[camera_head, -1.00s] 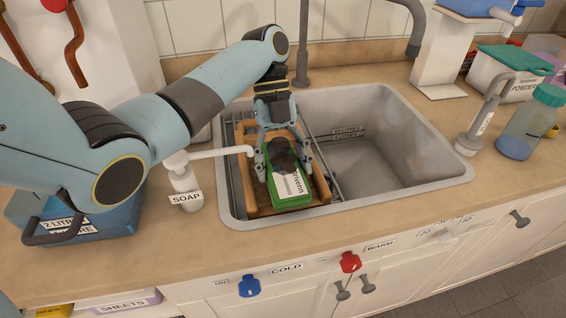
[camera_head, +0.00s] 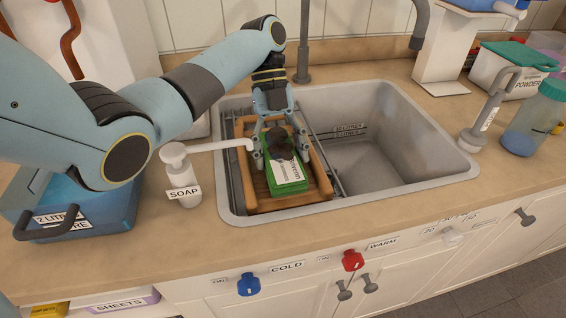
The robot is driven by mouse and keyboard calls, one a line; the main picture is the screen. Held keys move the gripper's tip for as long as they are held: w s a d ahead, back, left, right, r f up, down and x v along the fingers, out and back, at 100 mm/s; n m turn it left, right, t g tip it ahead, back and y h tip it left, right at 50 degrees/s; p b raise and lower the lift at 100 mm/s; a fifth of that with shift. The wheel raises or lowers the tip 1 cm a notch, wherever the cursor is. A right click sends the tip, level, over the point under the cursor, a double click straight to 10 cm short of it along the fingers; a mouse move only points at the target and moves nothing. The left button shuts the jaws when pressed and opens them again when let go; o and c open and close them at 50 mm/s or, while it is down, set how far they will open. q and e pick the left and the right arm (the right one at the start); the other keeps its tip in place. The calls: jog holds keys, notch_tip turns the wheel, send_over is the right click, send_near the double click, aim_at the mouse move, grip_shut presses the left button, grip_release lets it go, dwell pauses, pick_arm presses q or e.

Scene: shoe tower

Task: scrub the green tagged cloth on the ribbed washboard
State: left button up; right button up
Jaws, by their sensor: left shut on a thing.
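The green cloth (camera_head: 259,178) with a white printed tag (camera_head: 290,176) lies on the wooden washboard (camera_head: 318,160), inside the left part of the sink. A dark rounded lump (camera_head: 280,146) sits on top of the cloth. My left gripper (camera_head: 281,152) reaches down from behind, its fingers on either side of the lump and cloth, shut on the cloth. The cloth hides much of the board's ribs and its own underside is hidden. My right gripper is not in view.
A soap pump (camera_head: 182,178) stands left of the sink, its spout reaching over the rim close to my gripper. A blue container (camera_head: 100,212) is at the left. The sink's right basin (camera_head: 375,160) is empty. A faucet post (camera_head: 303,45) rises behind.

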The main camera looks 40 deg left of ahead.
aim_at(277, 141)
pick_arm(q)
jog(key=shift+w+a+b, duration=0.35)
jog(key=shift+w+a, duration=0.25)
jog(key=shift+a, duration=0.05)
jog(key=shift+w+a+b, duration=0.65)
jog(key=shift+w+a, duration=0.15)
jog(key=shift+a, duration=0.1)
jog(key=shift+w+a, duration=0.35)
jog(key=shift+a, duration=0.1)
jog(key=shift+s+d+r+p, duration=0.2)
jog(key=shift+s+d+p, duration=0.4)
jog(key=shift+p, duration=0.35)
jog(key=shift+s+d+p, duration=0.45)
jog(key=shift+d+p, duration=0.2)
jog(key=shift+p, duration=0.15)
jog(key=shift+s+d+f, duration=0.2)
jog(key=shift+s+d, duration=0.1)
jog(key=shift+d, duration=0.05)
